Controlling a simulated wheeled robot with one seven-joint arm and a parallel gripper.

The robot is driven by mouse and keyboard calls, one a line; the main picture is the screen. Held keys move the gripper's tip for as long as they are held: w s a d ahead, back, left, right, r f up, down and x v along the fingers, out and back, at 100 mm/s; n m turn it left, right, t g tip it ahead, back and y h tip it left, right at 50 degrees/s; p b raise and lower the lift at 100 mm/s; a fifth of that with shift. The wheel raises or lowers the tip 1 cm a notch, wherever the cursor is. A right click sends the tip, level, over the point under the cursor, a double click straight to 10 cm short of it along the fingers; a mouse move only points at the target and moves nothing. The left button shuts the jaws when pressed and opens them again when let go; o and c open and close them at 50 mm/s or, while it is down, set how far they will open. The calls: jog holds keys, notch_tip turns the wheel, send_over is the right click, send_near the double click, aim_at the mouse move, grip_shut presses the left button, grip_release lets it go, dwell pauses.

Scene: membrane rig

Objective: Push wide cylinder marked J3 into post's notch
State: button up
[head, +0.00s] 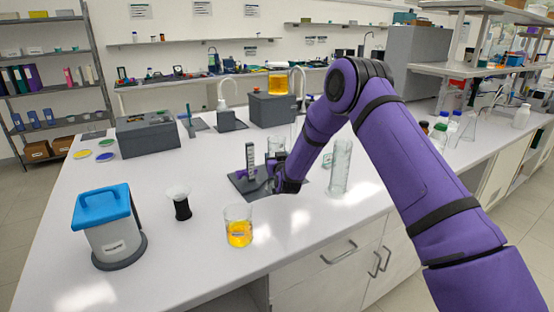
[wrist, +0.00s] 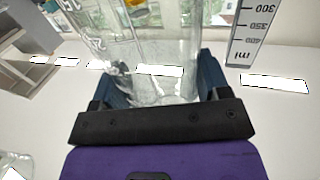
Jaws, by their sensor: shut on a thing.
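My gripper (head: 276,177) is low over the bench beside the post. In the wrist view its two dark blue fingers (wrist: 158,85) are shut on a clear wide glass cylinder (wrist: 165,45), which looks upright. The cylinder's top also shows in the head view (head: 276,146), just right of the post; its lower part is hidden by my gripper. The post (head: 250,157) is a narrow upright piece with markings, standing on a dark flat base (head: 238,184). The notch and the J3 mark cannot be made out, nor whether the cylinder touches the post.
A tall clear cylinder (head: 340,166) stands close to the right of my gripper. A scale strip (wrist: 250,35) rises at right in the wrist view.

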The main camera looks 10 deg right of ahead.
jog(key=shift+w+a, duration=0.2)
jog(key=shift+w, duration=0.35)
jog(key=o, duration=1.2)
